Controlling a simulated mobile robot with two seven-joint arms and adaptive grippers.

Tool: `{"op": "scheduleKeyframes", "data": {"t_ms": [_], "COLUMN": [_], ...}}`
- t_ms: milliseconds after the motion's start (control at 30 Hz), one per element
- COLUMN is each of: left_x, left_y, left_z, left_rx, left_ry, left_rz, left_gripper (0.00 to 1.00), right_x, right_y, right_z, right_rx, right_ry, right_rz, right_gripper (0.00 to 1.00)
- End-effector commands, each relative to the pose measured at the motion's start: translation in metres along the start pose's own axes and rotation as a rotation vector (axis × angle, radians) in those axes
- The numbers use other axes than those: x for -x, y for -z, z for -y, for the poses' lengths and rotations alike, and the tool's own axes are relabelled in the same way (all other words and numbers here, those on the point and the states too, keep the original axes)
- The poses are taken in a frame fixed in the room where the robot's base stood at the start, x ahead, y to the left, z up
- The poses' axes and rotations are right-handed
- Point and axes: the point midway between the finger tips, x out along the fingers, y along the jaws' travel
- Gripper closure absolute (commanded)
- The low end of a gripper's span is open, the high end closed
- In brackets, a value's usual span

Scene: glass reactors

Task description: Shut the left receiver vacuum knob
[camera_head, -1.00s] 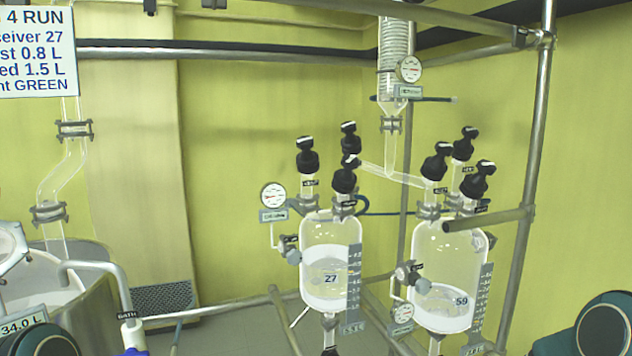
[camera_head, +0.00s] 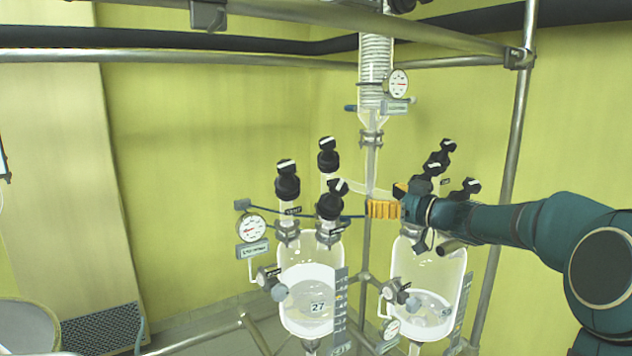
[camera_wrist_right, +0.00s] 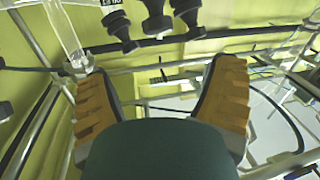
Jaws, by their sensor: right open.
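The left receiver (camera_head: 309,287) is a glass vessel labelled 27 with pale liquid in it. Several black knobs stand on its top: a left one (camera_head: 287,181), a back one (camera_head: 328,156) and a front right one (camera_head: 331,203). Their small labels are too blurred to read, so I cannot tell which is the vacuum knob. My right gripper (camera_head: 384,208) has orange finger pads and is to the right of these knobs, apart from them. In the right wrist view its fingers (camera_wrist_right: 160,70) are spread with nothing held between them. My left gripper is not in view.
The right receiver (camera_head: 430,280) stands below and behind my right arm, with black knobs (camera_head: 440,160) close to it. A gauge (camera_head: 251,228) is left of the left receiver. The glass condenser (camera_head: 375,75) and metal frame rails (camera_head: 516,120) surround the space.

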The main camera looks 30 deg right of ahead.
Motion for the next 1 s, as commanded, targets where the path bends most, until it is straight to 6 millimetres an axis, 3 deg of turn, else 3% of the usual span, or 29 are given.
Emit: {"op": "scheduleKeyframes", "data": {"t_ms": [167, 700, 1000], "left_x": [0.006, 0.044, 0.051], "left_y": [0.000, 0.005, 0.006], "left_z": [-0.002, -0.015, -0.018], "left_rx": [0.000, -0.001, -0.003], "left_ry": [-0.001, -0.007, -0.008], "left_rz": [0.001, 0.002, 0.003], "left_gripper": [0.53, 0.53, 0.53], "right_x": [-0.016, -0.115, -0.137], "right_y": [0.002, 0.002, 0.001], "right_z": [-0.001, 0.000, 0.000], "right_rx": [0.004, 0.001, 0.003], "right_ry": [0.001, 0.001, 0.000], "right_rz": [-0.004, -0.002, -0.001], "right_gripper": [0.16, 0.16, 0.16]}}
